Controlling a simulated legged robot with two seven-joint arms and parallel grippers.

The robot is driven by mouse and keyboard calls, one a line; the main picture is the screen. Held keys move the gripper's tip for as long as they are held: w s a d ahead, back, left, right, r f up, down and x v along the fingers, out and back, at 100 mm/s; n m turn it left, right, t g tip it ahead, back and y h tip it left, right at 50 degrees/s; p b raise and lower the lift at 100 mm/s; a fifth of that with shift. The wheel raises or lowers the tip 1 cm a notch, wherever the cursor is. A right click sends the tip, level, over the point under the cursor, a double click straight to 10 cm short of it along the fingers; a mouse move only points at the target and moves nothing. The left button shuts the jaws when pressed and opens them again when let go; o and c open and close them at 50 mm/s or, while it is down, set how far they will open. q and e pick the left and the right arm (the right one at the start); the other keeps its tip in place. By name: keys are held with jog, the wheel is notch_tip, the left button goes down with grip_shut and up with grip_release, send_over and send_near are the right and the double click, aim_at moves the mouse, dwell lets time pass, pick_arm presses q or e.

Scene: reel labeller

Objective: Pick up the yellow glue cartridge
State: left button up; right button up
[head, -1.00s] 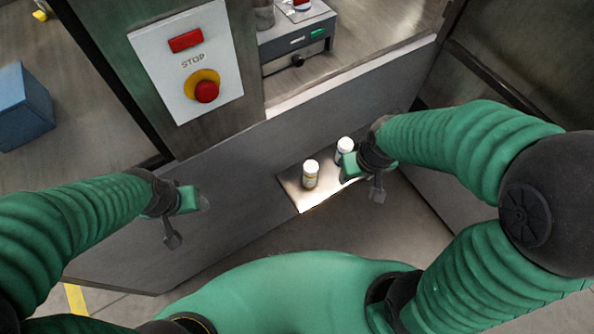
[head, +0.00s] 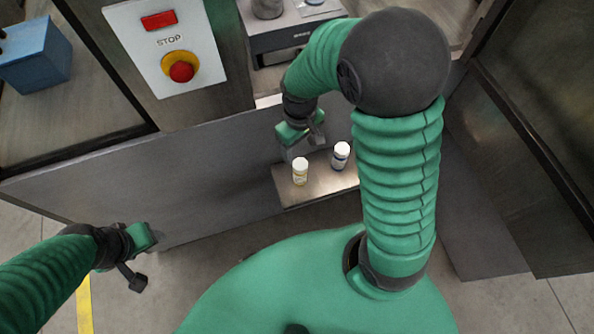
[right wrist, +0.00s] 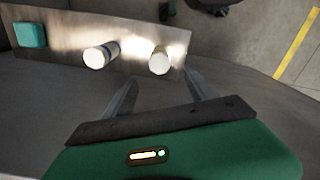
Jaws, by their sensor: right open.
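The yellow-labelled glue cartridge (head: 300,172) stands upright with a white cap on a metal shelf (head: 290,194). A similar cartridge with a blue label (head: 340,156) stands to its right. In the right wrist view the yellow one appears as the right-hand white cap (right wrist: 160,62), its label not readable, and the blue one lies left of it (right wrist: 98,56). My right gripper (head: 302,147) is open and empty, just behind and above the yellow cartridge; its two fingers (right wrist: 160,88) point toward it without enclosing it. My left gripper (head: 150,240) is far left, away from the shelf; its jaws are unclear.
A teal block (right wrist: 30,35) sits at the shelf's other end in the wrist view. A grey panel (head: 200,180) rises behind the shelf. A stop-button panel (head: 165,45) is at upper left, a blue box (head: 35,55) farther left. My right arm covers the area right of the shelf.

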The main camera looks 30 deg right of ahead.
aim_at(298, 164)
jog(key=f, duration=0.4)
jog(key=f+b, duration=0.1)
jog(key=f, duration=0.2)
jog(key=shift+a, duration=0.35)
jog(key=f, duration=0.3)
jog(key=d+f+b, duration=0.1)
jog(key=f, duration=0.2)
jog(key=shift+s+d, duration=0.1)
jog(key=shift+s, duration=0.05)
jog(key=shift+f, duration=0.35)
jog(key=shift+a+r, duration=0.1)
jog(key=shift+a, duration=0.25)
jog(key=shift+c, duration=0.7)
jog(key=shift+d, duration=0.2)
jog(key=c, duration=0.9)
pick_arm(q)
jog(key=shift+s+a+x, duration=0.1)
jog(key=shift+a+x, duration=0.05)
jog(key=shift+x, duration=0.55)
jog(key=shift+s+a+x, duration=0.1)
jog(key=shift+x, duration=0.6)
pick_arm(e)
jog(key=shift+a, duration=0.1)
grip_shut()
